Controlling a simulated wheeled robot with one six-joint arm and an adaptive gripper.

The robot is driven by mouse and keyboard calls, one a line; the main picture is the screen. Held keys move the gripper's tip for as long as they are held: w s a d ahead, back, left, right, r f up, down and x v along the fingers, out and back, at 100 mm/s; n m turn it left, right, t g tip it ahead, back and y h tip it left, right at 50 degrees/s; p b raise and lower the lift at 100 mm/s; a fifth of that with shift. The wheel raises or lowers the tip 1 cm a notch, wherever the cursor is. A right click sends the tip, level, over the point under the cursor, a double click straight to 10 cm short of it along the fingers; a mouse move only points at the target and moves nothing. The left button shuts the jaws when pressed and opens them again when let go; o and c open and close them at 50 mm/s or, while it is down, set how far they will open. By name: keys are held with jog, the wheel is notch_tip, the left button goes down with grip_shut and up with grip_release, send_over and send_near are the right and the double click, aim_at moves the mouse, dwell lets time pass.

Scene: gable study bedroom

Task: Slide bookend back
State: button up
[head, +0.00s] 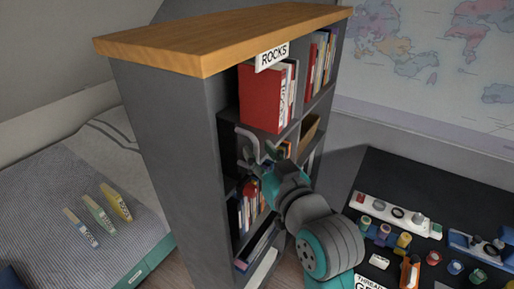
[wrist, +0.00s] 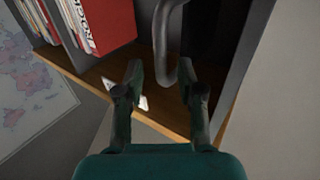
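A grey, bent, tube-like piece, likely the bookend's handle (head: 247,145), shows at the front of the shelf below the red binder (head: 261,98). In the wrist view the same bent bar (wrist: 162,35) curves down into the gap between my fingertips. My gripper (head: 277,152) is at the bookcase front, just right of the bar. In the wrist view my gripper (wrist: 163,82) has its fingers apart, with the bar's curved end just beyond or between them. I cannot tell whether they touch. The rest of the bookend is hidden in the dark compartment.
Books fill compartments around my arm. A dark table (head: 420,190) with small spools and tools stands right. A bed (head: 75,190) with several books lies left.

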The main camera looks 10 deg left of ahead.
jog(key=shift+v, duration=2.6)
jog(key=shift+f, duration=0.1)
jog(key=s+d+f+m+h, duration=0.2)
jog(key=s+d+f, duration=0.25)
jog(key=f, duration=0.35)
jog(key=s+d+f+m+t+h, duration=0.1)
jog(key=s+d+f+m+h, duration=0.15)
jog(key=d+f, duration=0.45)
jog(key=s+d+f+m+h, duration=0.15)
jog(key=s+d+f, duration=0.3)
jog(key=f, duration=0.45)
jog(key=s+d+f+h, duration=0.1)
jog(key=s+d, duration=0.1)
jog(key=s, duration=0.6)
jog(key=s+d+f+h, duration=0.2)
jog(key=s+d, duration=0.1)
jog(key=s, duration=0.6)
jog(key=s+d+f+m+h, duration=0.1)
jog(key=s+d, duration=0.2)
jog(key=s, duration=0.6)
jog(key=shift+d+f+g+h, duration=0.15)
jog(key=shift+f+g+h, duration=0.15)
jog(key=shift+f+g, duration=0.1)
